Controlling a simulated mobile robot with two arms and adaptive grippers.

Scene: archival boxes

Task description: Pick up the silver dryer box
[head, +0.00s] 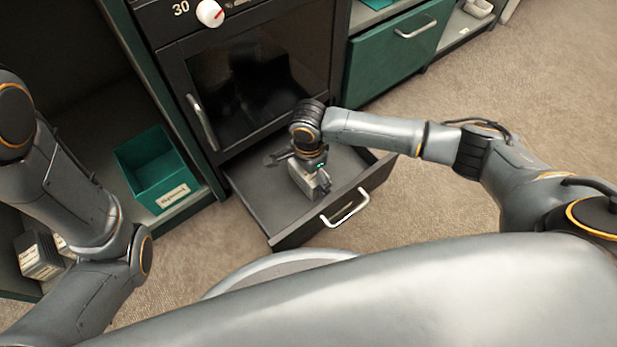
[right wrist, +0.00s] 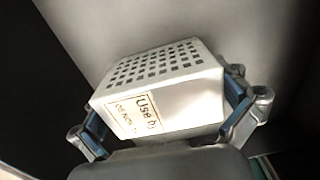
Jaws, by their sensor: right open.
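The silver dryer box (head: 304,182) lies in the open dark drawer below the black cabinet door. In the right wrist view the dryer box (right wrist: 158,88) has a top full of square holes and a label reading "Use by" on its near side. My right gripper (head: 314,185) is over the drawer, reaching down at the box. In the right wrist view its open fingers stand on either side of the box, and whether they touch it I cannot tell. My left arm shows at the left, but its gripper is out of view.
The drawer (head: 252,207) has side walls and a front with a pale handle (head: 345,208). A green open bin (head: 155,172) with a label stands on the shelf to the left. A green drawer front (head: 395,55) is at the right. Carpet lies clear around.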

